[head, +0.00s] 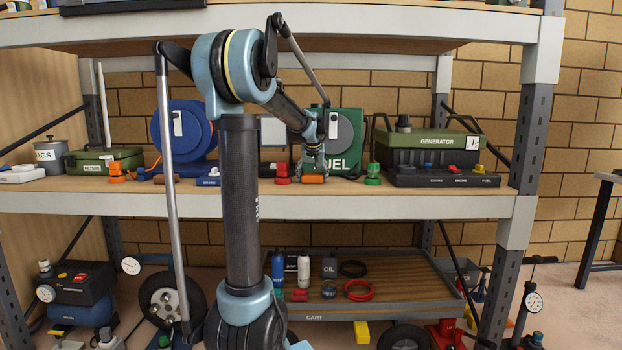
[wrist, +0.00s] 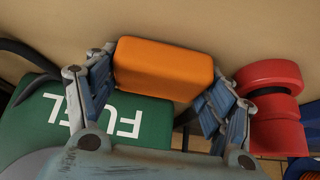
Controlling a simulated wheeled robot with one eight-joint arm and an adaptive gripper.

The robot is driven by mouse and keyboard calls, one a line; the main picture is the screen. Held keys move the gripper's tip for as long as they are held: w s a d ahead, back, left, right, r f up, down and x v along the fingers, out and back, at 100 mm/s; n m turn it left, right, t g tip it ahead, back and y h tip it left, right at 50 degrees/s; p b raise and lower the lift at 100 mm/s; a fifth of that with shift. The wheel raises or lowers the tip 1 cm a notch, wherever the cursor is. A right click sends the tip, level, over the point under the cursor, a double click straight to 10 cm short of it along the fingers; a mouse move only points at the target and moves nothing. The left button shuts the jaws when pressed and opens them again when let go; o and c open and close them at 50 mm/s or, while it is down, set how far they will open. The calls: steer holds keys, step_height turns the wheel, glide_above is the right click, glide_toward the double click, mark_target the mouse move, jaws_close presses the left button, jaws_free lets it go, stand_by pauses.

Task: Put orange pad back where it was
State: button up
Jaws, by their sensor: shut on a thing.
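The orange pad (head: 313,179) is a small block low over the middle shelf, in front of the green fuel can (head: 347,143). My gripper (head: 313,168) points down and is shut on the pad. In the wrist view the pad (wrist: 165,66) sits between the two fingers of my gripper (wrist: 164,85), one at each end. I cannot tell whether the pad touches the shelf or hangs just above it. A red knob-shaped thing (head: 282,175) stands just left of the pad in the head view.
The shelf (head: 330,200) also holds a green knob (head: 373,174), a generator (head: 435,155), a blue reel (head: 182,135), an orange knob (head: 117,173) and a green box (head: 104,160). A bare strip of shelf runs along the front edge. A loaded cart (head: 420,270) stands below.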

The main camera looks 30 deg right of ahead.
steer(key=o, duration=1)
steer(key=shift+f, duration=0.1)
steer(key=shift+o, duration=0.2)
steer(key=v, duration=1.2)
steer(key=s+a+f+n+y, duration=0.15)
steer(key=a+f, duration=0.25)
steer(key=a, duration=0.5)
steer(key=s+a+f+n+g, duration=0.1)
steer(key=s+a+f, duration=0.25)
steer(key=a, duration=0.45)
steer(key=s+a+f+n+y, duration=0.1)
steer(key=a+f, duration=0.3)
steer(key=a, duration=0.5)
steer(key=s+a+f+n+g, duration=0.1)
steer(key=s+a+f, duration=0.7)
steer(key=s+f, duration=0.2)
steer(key=s+a+f+n+g, duration=0.1)
steer(key=s+a+f+n, duration=0.1)
steer(key=s+a+f, duration=0.6)
step_height(320, 180, down, 2)
steer(key=shift+s+f+y, duration=0.2)
steer(key=shift+s+y, duration=0.25)
steer(key=shift+s, duration=0.4)
